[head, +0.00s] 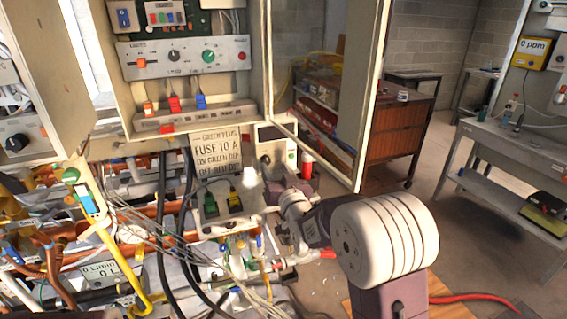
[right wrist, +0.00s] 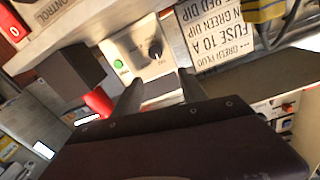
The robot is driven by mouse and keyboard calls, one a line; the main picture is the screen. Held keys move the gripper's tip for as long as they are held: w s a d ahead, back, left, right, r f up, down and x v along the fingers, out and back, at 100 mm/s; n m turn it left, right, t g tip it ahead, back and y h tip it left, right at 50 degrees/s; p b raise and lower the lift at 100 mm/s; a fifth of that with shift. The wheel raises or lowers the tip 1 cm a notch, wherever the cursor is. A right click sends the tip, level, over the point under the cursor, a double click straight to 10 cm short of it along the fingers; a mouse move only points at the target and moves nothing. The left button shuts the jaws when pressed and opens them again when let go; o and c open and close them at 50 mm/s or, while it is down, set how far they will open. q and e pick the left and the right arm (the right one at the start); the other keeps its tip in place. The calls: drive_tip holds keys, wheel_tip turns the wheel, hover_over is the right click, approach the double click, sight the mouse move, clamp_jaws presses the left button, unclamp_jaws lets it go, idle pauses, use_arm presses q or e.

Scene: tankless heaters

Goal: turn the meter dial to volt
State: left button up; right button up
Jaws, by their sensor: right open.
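In the right wrist view the meter (right wrist: 138,50) shows close up, with a black dial (right wrist: 155,50), a green round button and a dark display. The dial's pointer setting is too small to read. My right gripper (head: 276,168) is in front of the meter. In the right wrist view its two fingers (right wrist: 160,92) are apart and empty, over the display, with the dial just beyond the tips. My left gripper is not in view.
A paper note about a fuse (head: 217,148) hangs beside the meter. An open cabinet door (head: 325,90) stands to its right, and a red object (head: 307,166) is close to the gripper. Pipes and loose wires crowd the lower left. Open floor lies to the right.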

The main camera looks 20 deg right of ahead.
sight(267, 162)
drive_tip(key=f, duration=0.2)
drive_tip(key=shift+w+d+f+b, duration=0.3)
drive_tip(key=shift+w+d+f, duration=0.05)
drive_tip(key=shift+w+f, duration=0.05)
drive_tip(key=shift+s+a+r, duration=0.3)
drive_tip(key=shift+s+a, duration=0.45)
drive_tip(key=shift+s, duration=0.15)
drive_tip(key=shift+s+a+r, duration=0.1)
drive_tip(key=shift+s+r, duration=0.05)
drive_tip(key=shift+s, duration=0.05)
drive_tip(key=w, duration=0.2)
drive_tip(key=w+d, duration=0.1)
drive_tip(key=shift+f, duration=0.35)
drive_tip(key=w, duration=0.3)
drive_tip(key=w+p, duration=0.1)
drive_tip(key=w, duration=0.2)
drive_tip(key=shift+a+r, duration=0.15)
drive_tip(key=shift+a, duration=0.05)
drive_tip(key=shift+w+d, duration=0.15)
drive_tip(key=shift+w, duration=0.3)
drive_tip(key=shift+s, duration=0.1)
drive_tip(key=c, duration=0.4)
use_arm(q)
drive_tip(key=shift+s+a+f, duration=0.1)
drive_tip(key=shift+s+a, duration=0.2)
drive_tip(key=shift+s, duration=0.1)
use_arm(e)
clamp_jaws()
